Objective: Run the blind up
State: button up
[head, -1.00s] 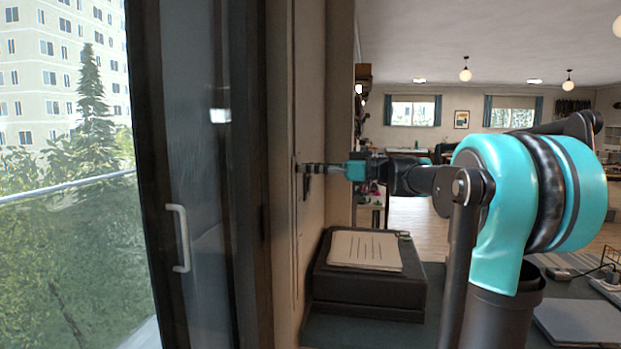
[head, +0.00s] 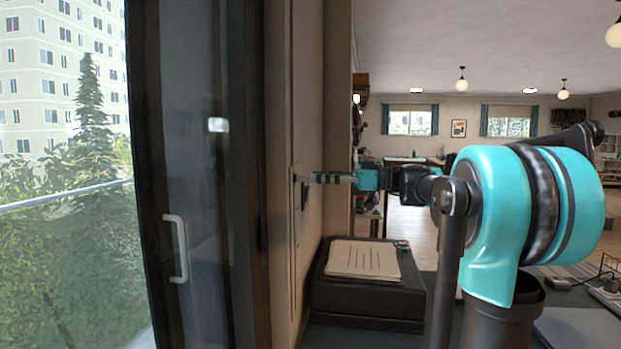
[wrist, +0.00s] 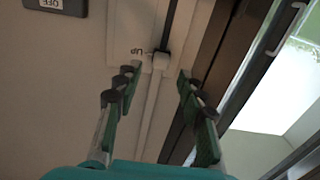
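My gripper (head: 316,177) points left at the wall beside the glass door, its tips a little off the surface in the head view. In the wrist view my gripper (wrist: 157,72) is open, with a gap between its two fingers. In the head view a small dark fitting (head: 304,192) shows on the wall by the fingertips. I cannot make out the blind itself.
A dark-framed glass door (head: 195,190) with a white handle (head: 177,248) stands left. A black box (head: 366,297) with papers (head: 363,260) on it sits below my gripper. A dark plate marked "OFF" (wrist: 57,5) is at the wrist view's upper left.

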jog(key=s+d, duration=0.1)
jog(key=d, duration=0.7)
jog(key=shift+s, duration=0.3)
jog(key=shift+d, duration=0.1)
jog(key=s+a+f+m+h, duration=0.1)
jog(key=s+f+m+h, duration=0.25)
jog(key=f, duration=0.75)
jog(key=s+a+f+m+h, duration=0.1)
jog(key=s+f+m+h, duration=0.25)
jog(key=f, duration=0.65)
jog(key=s+a+f+m+h, duration=0.15)
jog(key=s+f, duration=0.25)
jog(key=f, duration=0.7)
jog(key=s+d+f+m+h, duration=0.3)
jog(key=s+d+f+h, duration=0.1)
jog(key=f, duration=0.5)
jog(key=s+d+f+m+h, duration=0.4)
jog(key=s+d+f+h, duration=0.1)
jog(key=s+d+f, duration=0.2)
jog(key=shift+s+f+t, duration=0.4)
jog(key=shift+s+f, duration=0.45)
jog(key=shift+s, duration=0.25)
